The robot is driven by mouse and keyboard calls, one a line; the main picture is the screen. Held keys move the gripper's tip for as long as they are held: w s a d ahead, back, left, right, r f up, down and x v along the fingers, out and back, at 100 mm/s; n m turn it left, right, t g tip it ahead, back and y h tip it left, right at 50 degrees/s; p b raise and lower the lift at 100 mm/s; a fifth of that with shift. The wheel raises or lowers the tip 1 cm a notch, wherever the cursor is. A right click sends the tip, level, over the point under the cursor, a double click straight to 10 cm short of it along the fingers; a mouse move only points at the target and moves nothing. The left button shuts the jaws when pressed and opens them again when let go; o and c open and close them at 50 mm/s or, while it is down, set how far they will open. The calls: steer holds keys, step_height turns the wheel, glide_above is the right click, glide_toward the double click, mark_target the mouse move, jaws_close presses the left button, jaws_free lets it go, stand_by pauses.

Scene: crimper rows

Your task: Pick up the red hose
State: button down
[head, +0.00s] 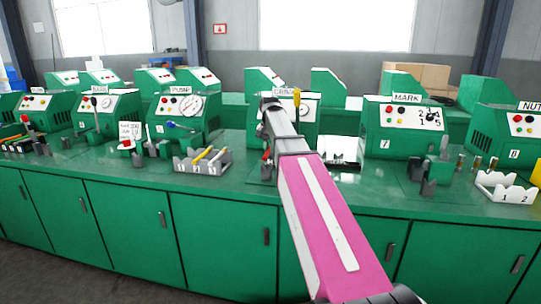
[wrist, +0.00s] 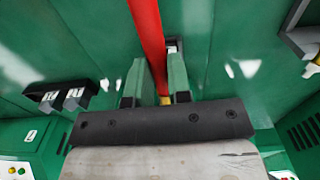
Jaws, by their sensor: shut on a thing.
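The red hose (wrist: 150,40) shows in the wrist view as a long red tube running from the top edge down between my fingers. A small brass-coloured end (wrist: 164,100) shows near the gripper body. My gripper (wrist: 158,66) has one green finger on each side of the hose and is shut on it. Whether the hose touches the bench cannot be told. In the head view my arm hides the gripper and most of what lies behind it. A small red bit (head: 267,154) shows just left of the arm; it may be part of the hose.
A green bench (head: 235,185) runs across the head view. Green machines stand on it, including PUMP (head: 183,115) and MARK (head: 405,130). A rack with yellow pieces (head: 202,168) stands left of my arm, and a white numbered rack (head: 503,190) stands far right.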

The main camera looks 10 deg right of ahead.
steer(key=s+a+r, duration=0.6)
steer(key=s+a, duration=0.1)
steer(key=a, duration=0.1)
steer(key=shift+a+r, duration=0.2)
steer(key=shift+a, duration=0.15)
